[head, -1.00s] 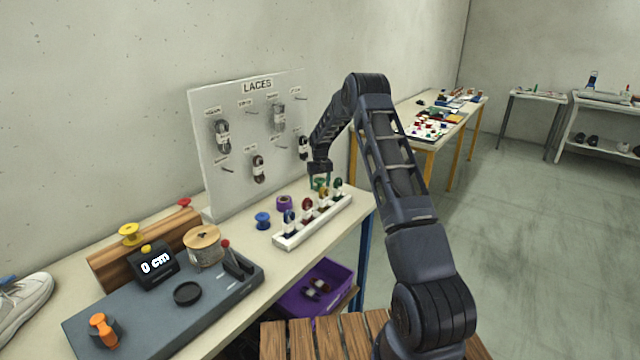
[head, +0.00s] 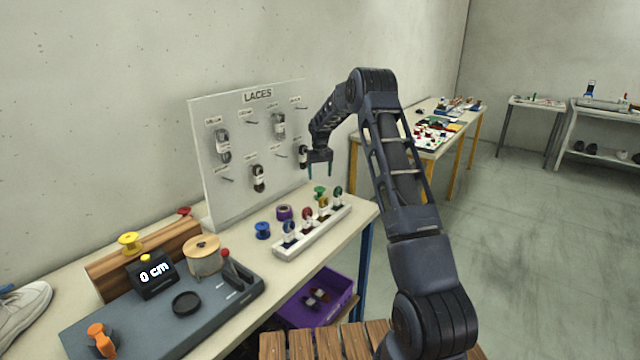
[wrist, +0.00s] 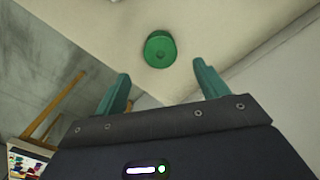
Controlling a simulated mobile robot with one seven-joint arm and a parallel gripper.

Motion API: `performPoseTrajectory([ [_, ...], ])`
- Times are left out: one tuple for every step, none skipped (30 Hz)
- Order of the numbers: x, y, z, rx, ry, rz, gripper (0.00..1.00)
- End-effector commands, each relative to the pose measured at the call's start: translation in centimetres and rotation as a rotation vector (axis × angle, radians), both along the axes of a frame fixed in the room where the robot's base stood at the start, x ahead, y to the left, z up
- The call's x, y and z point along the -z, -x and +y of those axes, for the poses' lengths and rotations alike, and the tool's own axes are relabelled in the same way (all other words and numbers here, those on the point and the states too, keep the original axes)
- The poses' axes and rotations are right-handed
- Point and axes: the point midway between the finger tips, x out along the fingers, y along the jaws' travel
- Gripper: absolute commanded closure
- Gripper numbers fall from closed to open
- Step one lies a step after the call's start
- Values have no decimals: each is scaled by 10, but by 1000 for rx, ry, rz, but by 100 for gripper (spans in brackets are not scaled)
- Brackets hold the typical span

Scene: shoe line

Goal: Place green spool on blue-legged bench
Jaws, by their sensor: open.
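The green spool (head: 320,192) stands on the blue-legged bench (head: 362,207), behind the rack of small colored spools and near the bench's right end. My gripper (head: 320,174) is open and empty just above the spool, with its two teal fingers pointing down. In the wrist view the green spool (wrist: 160,49) shows whole, apart from and beyond the open fingers of my gripper (wrist: 161,72). One blue leg of the bench shows below its right end.
A white rack (head: 284,252) with several small spools stands in front of the green spool. A purple spool (head: 284,212) and a blue spool (head: 263,230) are to its left. The LACES board (head: 240,190) rises behind. A purple bin (head: 335,305) sits below the bench top.

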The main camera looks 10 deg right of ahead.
Motion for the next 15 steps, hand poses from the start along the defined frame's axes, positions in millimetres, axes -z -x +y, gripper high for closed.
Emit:
performPoseTrajectory([
  [-7,0,0,0,0,-2,27],
  [-10,0,0,0,0,-2,27],
  [-14,0,0,0,0,-2,27],
  [-16,0,0,0,0,-1,27],
  [-18,0,0,0,0,0,27],
  [-20,0,0,0,0,0,27],
  [-22,0,0,0,0,0,27],
  [-24,1,0,0,0,-1,27],
  [-29,2,-1,1,-1,-3,27],
  [-33,4,-2,2,0,-6,27],
  [-38,7,-2,3,0,-8,27],
  [-47,12,-4,4,0,-13,27],
  [-55,16,-5,6,0,-18,27],
  [-63,21,-7,7,1,-23,27],
  [-75,29,-10,10,1,-31,27],
])
